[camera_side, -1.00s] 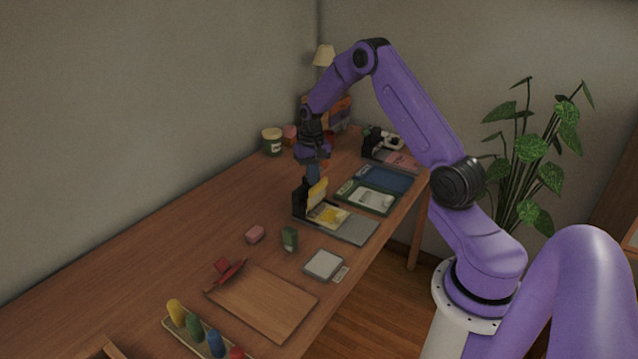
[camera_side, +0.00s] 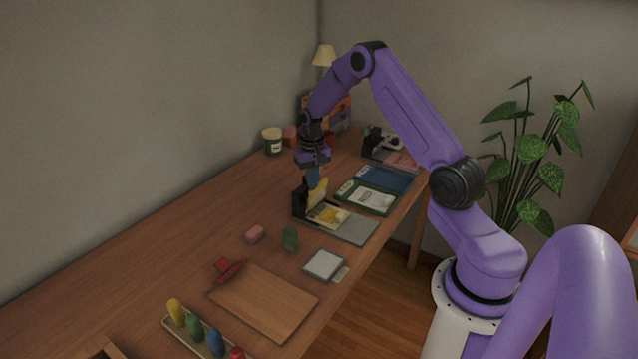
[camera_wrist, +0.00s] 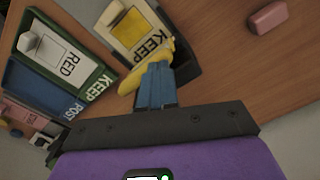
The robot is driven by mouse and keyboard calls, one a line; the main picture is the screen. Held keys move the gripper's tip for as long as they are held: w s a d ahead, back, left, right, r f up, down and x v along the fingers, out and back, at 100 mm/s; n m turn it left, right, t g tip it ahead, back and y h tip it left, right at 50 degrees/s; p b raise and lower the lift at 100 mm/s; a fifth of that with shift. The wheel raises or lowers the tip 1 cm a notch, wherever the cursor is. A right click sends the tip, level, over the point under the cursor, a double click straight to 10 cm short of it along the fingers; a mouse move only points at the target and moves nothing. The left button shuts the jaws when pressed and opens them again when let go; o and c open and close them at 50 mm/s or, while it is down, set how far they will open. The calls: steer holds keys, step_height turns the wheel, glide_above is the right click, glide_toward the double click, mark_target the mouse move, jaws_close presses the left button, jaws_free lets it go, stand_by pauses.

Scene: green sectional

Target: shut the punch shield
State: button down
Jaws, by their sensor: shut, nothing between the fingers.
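The punch appears to be the black unit (camera_side: 299,203) at the left end of a grey base plate (camera_side: 356,229). A yellow flap, apparently its shield (camera_side: 318,191), stands raised and tilted over a cream card with a yellow patch (camera_side: 328,215). In the wrist view the shield (camera_wrist: 176,55) shows as a yellow bar beside the cream card (camera_wrist: 127,25) marked KEEP. My gripper (camera_side: 314,180) points down with its blue fingers shut and empty. The fingers (camera_wrist: 154,85) are at the shield and overlap it in view; I cannot tell whether they touch it.
A green tray (camera_side: 350,189) and a blue tray (camera_side: 385,178) lie behind the punch, with another black device (camera_side: 371,145) farther back. A green block (camera_side: 290,239), a pink block (camera_side: 255,234) and a white pad (camera_side: 323,264) lie in front.

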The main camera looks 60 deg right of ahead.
steer(key=shift+f, duration=1.6)
steer(key=shift+r, duration=4.5)
